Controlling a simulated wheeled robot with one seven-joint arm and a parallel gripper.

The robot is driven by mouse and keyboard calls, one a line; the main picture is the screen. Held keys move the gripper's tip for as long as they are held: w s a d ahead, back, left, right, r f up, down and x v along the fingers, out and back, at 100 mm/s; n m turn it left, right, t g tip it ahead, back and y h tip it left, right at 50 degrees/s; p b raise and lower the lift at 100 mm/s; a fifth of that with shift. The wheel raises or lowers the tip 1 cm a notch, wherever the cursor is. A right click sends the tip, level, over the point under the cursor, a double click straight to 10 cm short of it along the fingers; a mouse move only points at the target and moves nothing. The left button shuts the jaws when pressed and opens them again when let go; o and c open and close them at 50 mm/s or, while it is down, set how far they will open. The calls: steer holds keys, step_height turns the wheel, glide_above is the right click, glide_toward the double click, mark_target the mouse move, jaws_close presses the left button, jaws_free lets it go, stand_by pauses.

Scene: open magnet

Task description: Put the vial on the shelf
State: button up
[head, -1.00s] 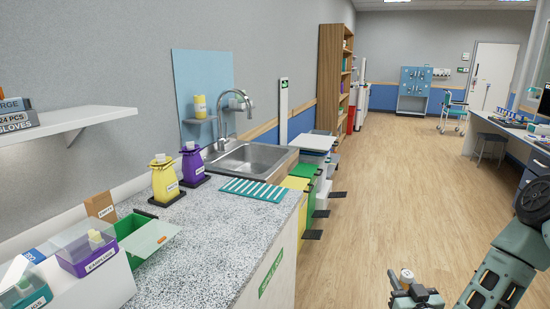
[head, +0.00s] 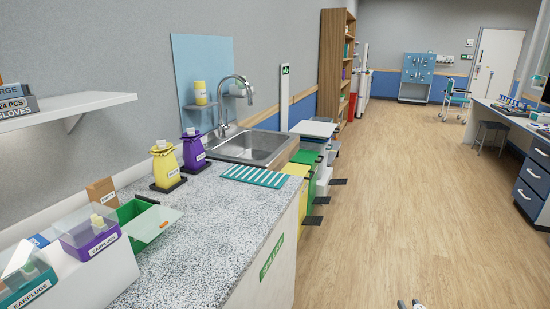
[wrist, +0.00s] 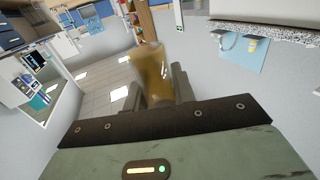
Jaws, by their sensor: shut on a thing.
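In the wrist view, an amber, see-through vial (wrist: 150,68) stands between the two fingers of my gripper (wrist: 160,84), which is shut on it. The vial looks slightly tilted and blurred; its lower end is partly hidden by the gripper. In the head view, only small tips of my gripper (head: 410,304) show at the bottom edge, over the floor, and I cannot make out the vial there. A white wall shelf (head: 75,108) is at the left, with glove boxes (head: 14,107) at its left end. My gripper is far to its right and lower in the picture.
Below the shelf, a speckled counter (head: 190,235) holds earplug boxes (head: 90,237), a green bin (head: 148,222), yellow (head: 166,170) and purple (head: 194,153) bottles, and a sink (head: 250,148). Bins (head: 297,190) stand past the counter. A wooden bookcase (head: 336,70) is farther back.

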steer(key=w+a+r+n+g+y, duration=0.15)
steer(key=w+a+n+y, duration=0.5)
steer(key=a, duration=0.65)
steer(key=a+r+n+g+y, duration=0.1)
steer(key=a+r, duration=0.3)
steer(key=a, duration=0.5)
steer(key=w+a+r+n+g+y, duration=0.1)
steer(key=a+r+g+y, duration=0.1)
steer(key=a+r, duration=0.3)
steer(key=w+a+r+n+g+y, duration=0.1)
steer(key=a+r+y, duration=0.3)
steer(key=a, duration=0.8)
steer(key=shift+a+r+g, duration=0.15)
steer(key=shift+a+g, duration=0.1)
steer(key=shift+a, duration=0.1)
steer(key=s+a+r+n+g+y, duration=0.1)
steer(key=s+a+r+g, duration=0.1)
steer(key=s+a+r, duration=0.4)
steer(key=a+r, duration=0.2)
steer(key=a, duration=0.3)
steer(key=shift+s+a+r+n, duration=0.15)
steer(key=shift+a+r+n, duration=0.1)
steer(key=shift+r+n, duration=0.1)
steer(key=shift+y, duration=0.25)
steer(key=shift+f+p, duration=0.8)
steer(key=shift+f, duration=4)
